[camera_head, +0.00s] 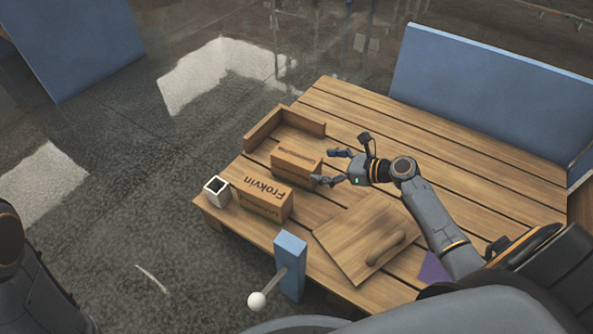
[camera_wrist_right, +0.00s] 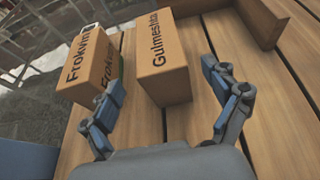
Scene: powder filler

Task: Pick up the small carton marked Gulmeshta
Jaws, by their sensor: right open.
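The small carton marked Gulmeshta (camera_wrist_right: 164,68) stands on the wooden table in the right wrist view, ahead of my fingers and between their lines. In the head view it is the brown carton (camera_head: 297,168) nearest my right gripper. My right gripper (camera_head: 332,167) is open and empty, with its fingers pointing left toward the carton. Its two fingers (camera_wrist_right: 168,110) also show in the right wrist view, spread wide, with the carton a little beyond them. My left gripper is not in view.
A white open cup (camera_head: 216,188) is at the table's left corner. A wooden corner ledge (camera_head: 266,130) lies behind. A board with a handle (camera_head: 345,238) and a blue post (camera_head: 291,262) are nearer me.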

